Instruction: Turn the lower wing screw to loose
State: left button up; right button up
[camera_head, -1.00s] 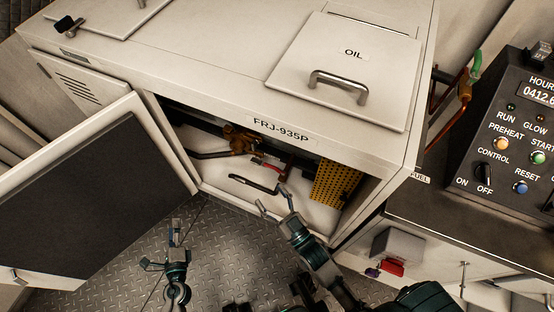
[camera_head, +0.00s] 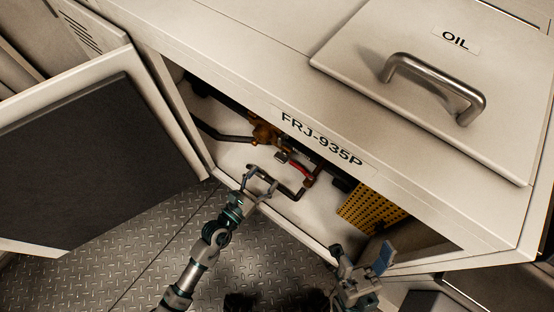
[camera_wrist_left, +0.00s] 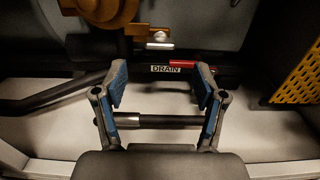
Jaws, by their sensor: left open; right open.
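A brass fitting (camera_head: 265,133) sits inside the open cabinet bay, and it also shows at the top left of the left wrist view (camera_wrist_left: 105,10). A small silver-ended piece (camera_wrist_left: 160,42) juts out just below it. I cannot tell for sure which part is the lower wing screw. My left gripper (camera_head: 262,178) is open at the bay opening, below the fitting. In the left wrist view its fingers (camera_wrist_left: 161,80) stand apart, with a black bar (camera_wrist_left: 155,121) visible between them. My right gripper (camera_head: 365,262) is open and empty in front of the bay, lower right.
A red handle (camera_head: 300,171) lies by the fitting, near a DRAIN label (camera_wrist_left: 165,69). A yellow perforated guard (camera_head: 372,210) stands on the bay's right. The open door (camera_head: 95,160) is at left. The OIL lid (camera_head: 430,80) is on top. The plate floor (camera_head: 150,255) is clear.

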aim_at(278, 160)
pick_arm(q)
jog(key=shift+b+x, duration=0.8)
jog(key=shift+x, duration=2.6)
jog(key=shift+c, duration=0.3)
jog(key=c, duration=1.1)
